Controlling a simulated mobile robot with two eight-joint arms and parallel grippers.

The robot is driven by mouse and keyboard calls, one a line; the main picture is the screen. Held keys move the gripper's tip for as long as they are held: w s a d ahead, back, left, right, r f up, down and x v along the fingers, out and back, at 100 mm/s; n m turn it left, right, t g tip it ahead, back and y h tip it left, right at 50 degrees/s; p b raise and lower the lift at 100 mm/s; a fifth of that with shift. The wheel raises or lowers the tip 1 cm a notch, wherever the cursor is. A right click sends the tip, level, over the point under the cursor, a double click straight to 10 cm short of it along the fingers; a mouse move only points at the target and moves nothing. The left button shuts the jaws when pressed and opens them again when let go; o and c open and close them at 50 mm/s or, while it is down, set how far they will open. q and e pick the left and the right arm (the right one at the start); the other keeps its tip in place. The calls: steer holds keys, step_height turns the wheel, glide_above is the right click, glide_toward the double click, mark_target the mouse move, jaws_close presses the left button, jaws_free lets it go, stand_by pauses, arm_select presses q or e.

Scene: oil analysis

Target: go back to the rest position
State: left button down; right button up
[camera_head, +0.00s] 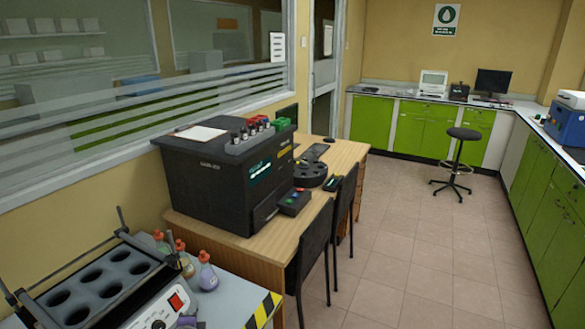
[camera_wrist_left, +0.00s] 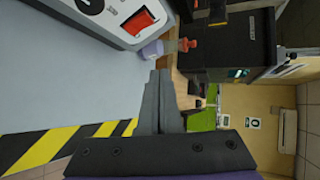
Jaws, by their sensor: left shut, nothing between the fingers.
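My left gripper (camera_wrist_left: 160,78) shows in the left wrist view with its two grey fingers together and nothing between them. It is over the front part of the grey-topped bench (camera_wrist_left: 60,85), beside the yellow-black striped edge. The white device with a red switch (camera_wrist_left: 135,22) is close by, and a purple bottle (camera_wrist_left: 150,50) appears just beyond the fingertips. I cannot tell the exact gap. My right gripper is in neither view.
In the head view, a heating block with several round wells (camera_head: 105,285) and several bottles (camera_head: 207,275) stand on the near bench. A black analyser (camera_head: 215,185) stands on the wooden desk (camera_head: 345,152), with black chairs (camera_head: 312,245) beside it.

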arm_select(q)
steer(key=s+d+r+n+g+h+p, duration=0.1)
steer(key=s+d+n, duration=0.3)
steer(key=s, duration=0.4)
steer(key=s+d+r+n+g+h+p, duration=0.2)
steer(key=s+d+n, duration=0.3)
steer(key=s, duration=0.4)
steer(key=s+d+r+n+g+h+p, duration=0.1)
steer(key=s+d+r+n+g+p, duration=0.1)
steer(key=s+n, duration=0.4)
steer(key=s+d+g+p, duration=0.1)
steer(key=s+d+g, duration=0.1)
steer(key=shift+s+d+n, duration=0.15)
steer(key=shift+s+n, duration=0.25)
